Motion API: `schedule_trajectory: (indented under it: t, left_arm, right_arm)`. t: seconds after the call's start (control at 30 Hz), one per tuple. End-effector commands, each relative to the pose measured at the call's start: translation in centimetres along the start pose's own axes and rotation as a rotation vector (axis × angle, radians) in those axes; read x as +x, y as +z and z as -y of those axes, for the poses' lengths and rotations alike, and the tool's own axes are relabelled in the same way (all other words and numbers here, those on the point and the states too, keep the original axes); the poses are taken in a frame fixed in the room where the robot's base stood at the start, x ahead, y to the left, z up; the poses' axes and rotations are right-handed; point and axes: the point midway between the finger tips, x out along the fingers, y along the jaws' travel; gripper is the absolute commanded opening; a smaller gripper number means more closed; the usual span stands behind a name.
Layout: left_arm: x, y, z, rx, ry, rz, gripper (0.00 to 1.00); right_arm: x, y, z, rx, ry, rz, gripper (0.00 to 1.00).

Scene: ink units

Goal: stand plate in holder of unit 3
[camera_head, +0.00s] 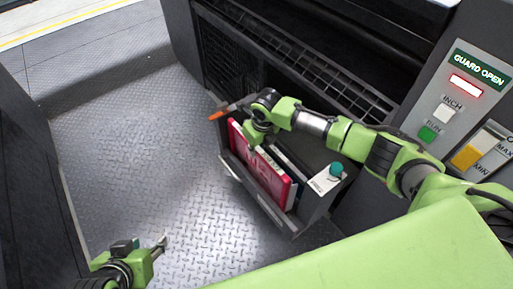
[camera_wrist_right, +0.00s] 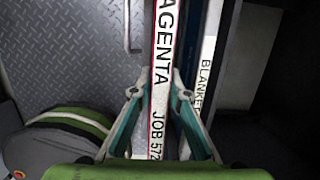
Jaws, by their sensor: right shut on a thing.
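A magenta plate (camera_head: 268,178) stands on edge in the grey open-topped holder (camera_head: 318,208) in the head view. Its white top edge, lettered "AGENTA JOB 572", shows in the right wrist view (camera_wrist_right: 162,60). My right gripper (camera_head: 252,140) is shut on this edge, with one finger on each side of it, also in the right wrist view (camera_wrist_right: 165,90). The gripper covers part of the plate, and its bottom edge is hidden in the holder. My left gripper (camera_head: 146,246) is open and empty at the lower left, far from the holder.
The dark machine (camera_head: 310,60) and a control panel (camera_head: 465,100) reading "GUARD OPEN" lie behind. The tread-plate floor (camera_head: 130,140) at left is clear.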

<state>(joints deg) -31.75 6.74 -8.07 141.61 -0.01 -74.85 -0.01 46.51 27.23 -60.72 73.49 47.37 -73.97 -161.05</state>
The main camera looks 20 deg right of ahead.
Motion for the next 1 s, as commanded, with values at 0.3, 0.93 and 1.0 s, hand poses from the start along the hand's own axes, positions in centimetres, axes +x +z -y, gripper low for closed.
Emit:
schedule_trajectory:
  t: [0.3, 0.93, 1.0]
  left_arm:
    - [0.0, 0.1, 0.0, 0.0, 0.0, 0.003, 0.4]
    - [0.0, 0.2, 0.1, -0.001, -0.002, 0.007, 0.4]
    - [0.0, 0.2, 0.1, -0.001, -0.002, 0.007, 0.4]
  right_arm:
    - [0.4, -0.1, 0.0, 0.0, 0.0, 0.001, 0.0]
    - [-0.4, 0.0, 0.0, -0.001, 0.0, 0.0, 0.35]
    - [-1.5, 0.1, 0.1, -0.001, 0.0, 0.003, 0.35]
